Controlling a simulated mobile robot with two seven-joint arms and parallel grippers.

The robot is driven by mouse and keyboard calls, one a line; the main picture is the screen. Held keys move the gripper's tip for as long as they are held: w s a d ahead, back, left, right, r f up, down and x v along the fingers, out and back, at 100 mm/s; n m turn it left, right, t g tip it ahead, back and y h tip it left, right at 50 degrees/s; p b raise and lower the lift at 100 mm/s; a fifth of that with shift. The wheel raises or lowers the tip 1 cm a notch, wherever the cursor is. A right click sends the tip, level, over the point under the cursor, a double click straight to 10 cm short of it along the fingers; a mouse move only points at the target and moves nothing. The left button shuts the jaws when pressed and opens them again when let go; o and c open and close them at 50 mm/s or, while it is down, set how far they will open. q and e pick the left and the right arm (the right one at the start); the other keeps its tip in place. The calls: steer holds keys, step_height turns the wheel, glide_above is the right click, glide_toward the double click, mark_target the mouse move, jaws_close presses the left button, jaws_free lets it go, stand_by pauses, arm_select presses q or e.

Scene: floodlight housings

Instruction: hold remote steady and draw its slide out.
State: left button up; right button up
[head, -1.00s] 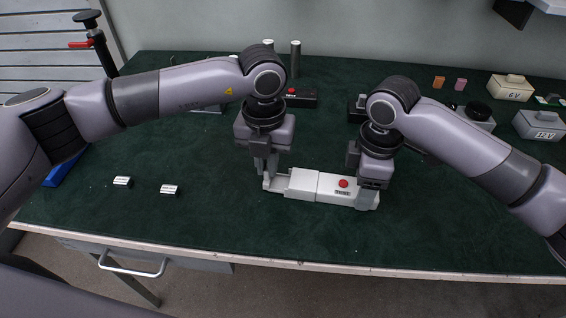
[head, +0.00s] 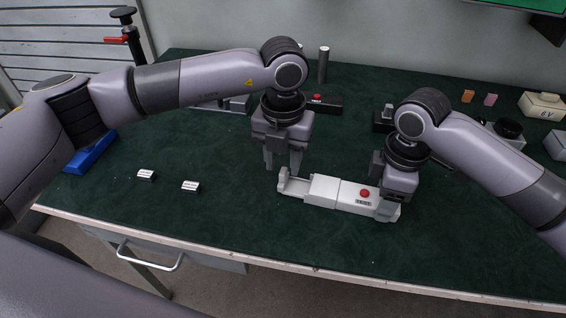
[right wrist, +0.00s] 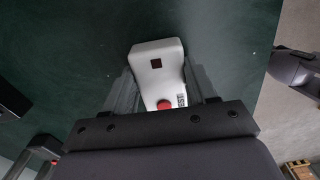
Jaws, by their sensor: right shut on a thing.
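The white remote (head: 343,198) lies flat on the green mat, with a red button and a dark label on top. Its slide (head: 291,189) sticks out of the left end as a narrow tray with a raised end tab. My left gripper (head: 283,166) is open, its fingers apart and empty beside and just behind the slide's tab. My right gripper (head: 386,205) is shut on the remote's right end. The right wrist view shows the remote (right wrist: 157,75) between the two fingers, with a dark square on its end; the slide is hidden there.
Two small blocks with white tops, a left one (head: 147,175) and a right one (head: 190,186), lie on the left of the mat. A dark box with a red button (head: 317,99) stands behind my left gripper. The mat in front of the remote is clear.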

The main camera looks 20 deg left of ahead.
mark_target(283, 171)
arm_select(q)
step_height(283, 171, up, 10)
steer(key=shift+r, duration=0.2)
stand_by(0.3)
arm_select(e)
steer(key=o, duration=1.2)
